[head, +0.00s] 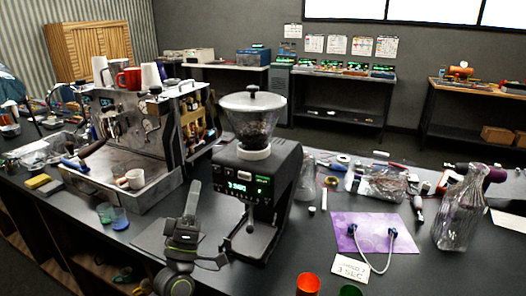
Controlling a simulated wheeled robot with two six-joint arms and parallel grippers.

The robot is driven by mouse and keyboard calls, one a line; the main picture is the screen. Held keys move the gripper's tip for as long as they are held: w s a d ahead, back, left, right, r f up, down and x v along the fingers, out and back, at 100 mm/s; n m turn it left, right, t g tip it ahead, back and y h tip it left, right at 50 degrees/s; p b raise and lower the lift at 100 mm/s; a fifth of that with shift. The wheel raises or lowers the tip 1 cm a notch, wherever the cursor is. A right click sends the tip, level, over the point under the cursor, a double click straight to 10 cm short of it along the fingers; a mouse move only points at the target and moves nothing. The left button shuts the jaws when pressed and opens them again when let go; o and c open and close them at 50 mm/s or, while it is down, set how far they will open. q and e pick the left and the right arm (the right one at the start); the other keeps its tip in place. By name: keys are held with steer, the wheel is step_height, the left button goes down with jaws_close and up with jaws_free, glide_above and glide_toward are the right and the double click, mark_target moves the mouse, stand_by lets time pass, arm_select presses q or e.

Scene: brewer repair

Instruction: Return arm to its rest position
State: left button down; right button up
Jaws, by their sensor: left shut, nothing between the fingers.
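My left arm comes in from the bottom of the head view, and its left gripper (194,188) points up and away over the dark counter (300,215). The gripper is shut with nothing held. It is in front of the espresso machine (115,125), to its right, and left of the black coffee grinder (258,190), which has a clear hopper of dark beans and a lit green display. I cannot tell the exact gap between the gripper and the grinder. My right gripper is not in view.
A white cup (133,179) is on the machine's tray. Blue (119,218) and green (105,212) small cups stand left of my arm. A purple mat (375,232), a glass bottle (460,210) and an orange cup (307,285) are to the right. Benches stand behind.

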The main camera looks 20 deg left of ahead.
arm_select(q)
steer(key=s+d+f+m+g+h, duration=0.35)
steer(key=f+m+g, duration=0.25)
steer(key=f, duration=0.3)
steer(key=s+d+f+m+g+h, duration=0.2)
steer(key=d+f+m+g+h, duration=0.25)
steer(key=f, duration=0.55)
steer(key=s+a+f+m+g+y, duration=0.1)
steer(key=s+a+f+g+y, duration=0.1)
steer(key=s+f+g, duration=0.35)
steer(key=s+a+f+m+g+y, duration=0.1)
steer(key=s+a+f+g+y, duration=0.15)
steer(key=s, duration=0.65)
steer(key=s+a+f+m+g+y, duration=0.1)
steer(key=s+f+g+y, duration=0.1)
steer(key=s+f+g, duration=0.45)
steer(key=s+d+x, duration=0.1)
steer(key=s+x, duration=0.1)
steer(key=x, duration=0.8)
steer(key=s+f+x, duration=0.1)
steer(key=s+x, duration=0.2)
steer(key=x, duration=0.8)
steer(key=s+d+f, duration=0.1)
steer(key=s+f, duration=1.4)
steer(key=f, duration=0.1)
steer(key=shift+d+f+g+h, duration=0.25)
steer(key=shift+d+g+h, duration=0.05)
steer(key=shift+d+h, duration=0.1)
